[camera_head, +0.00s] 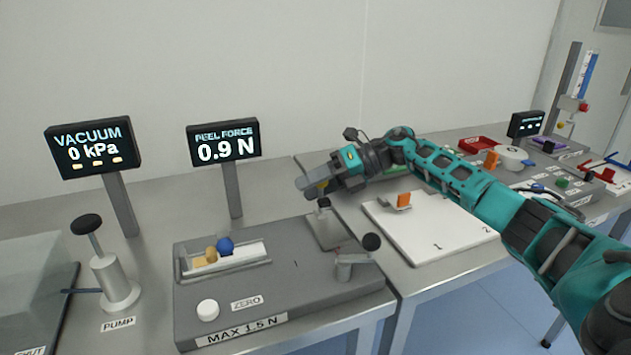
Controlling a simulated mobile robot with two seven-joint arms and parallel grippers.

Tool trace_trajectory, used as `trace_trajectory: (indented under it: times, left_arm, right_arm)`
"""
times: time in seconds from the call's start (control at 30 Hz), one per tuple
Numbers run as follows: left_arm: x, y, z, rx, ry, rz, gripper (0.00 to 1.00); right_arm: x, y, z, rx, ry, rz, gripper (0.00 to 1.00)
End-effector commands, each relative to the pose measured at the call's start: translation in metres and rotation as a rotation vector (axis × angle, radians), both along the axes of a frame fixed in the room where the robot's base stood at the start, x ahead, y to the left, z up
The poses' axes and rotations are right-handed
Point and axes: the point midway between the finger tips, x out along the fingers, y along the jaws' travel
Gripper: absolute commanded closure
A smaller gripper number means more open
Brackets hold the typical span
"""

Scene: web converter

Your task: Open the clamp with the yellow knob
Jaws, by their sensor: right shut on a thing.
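My right gripper (313,188) reaches in from the right over the back right of the grey peel tester (300,300). It is shut on a yellow knob (322,185), of which only a small patch shows between the fingers. A small dark-topped post (323,206) and a pale metal plate (327,232) are just below the gripper. Whether the knob joins that post is hidden by the fingers. A yellow piece (210,254) and a blue ball (225,245) sit in the tray on the tester's left. My left gripper is not in view.
A black-knobbed lever (370,243) stands at the tester's right, near the gripper. The peel force display (224,142) reads 0.9 N. A pump (112,275) stands at the left. A white board (430,228) with an orange piece (404,200) lies on the table under my right arm.

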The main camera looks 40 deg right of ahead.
Motion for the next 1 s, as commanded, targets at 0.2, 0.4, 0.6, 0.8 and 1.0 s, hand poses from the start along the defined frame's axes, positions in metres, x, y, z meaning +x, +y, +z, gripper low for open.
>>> trace_trajectory:
  times: [0.2,0.4,0.6,0.8,1.0]
  left_arm:
    - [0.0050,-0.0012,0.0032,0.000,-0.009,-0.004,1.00]
    - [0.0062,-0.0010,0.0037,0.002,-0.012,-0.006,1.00]
    - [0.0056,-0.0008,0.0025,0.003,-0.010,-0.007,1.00]
    - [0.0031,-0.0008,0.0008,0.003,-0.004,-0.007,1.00]
    - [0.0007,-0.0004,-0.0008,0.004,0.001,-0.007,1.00]
  right_arm:
    - [-0.0025,0.0029,-0.0108,0.001,0.026,0.014,1.00]
    - [-0.0016,0.0021,-0.0117,-0.002,0.025,0.012,1.00]
    - [-0.0013,0.0015,-0.0123,-0.005,0.025,0.012,1.00]
    - [-0.0013,0.0010,-0.0126,-0.007,0.025,0.011,1.00]
    - [-0.0010,0.0009,-0.0116,-0.006,0.021,0.011,0.41]
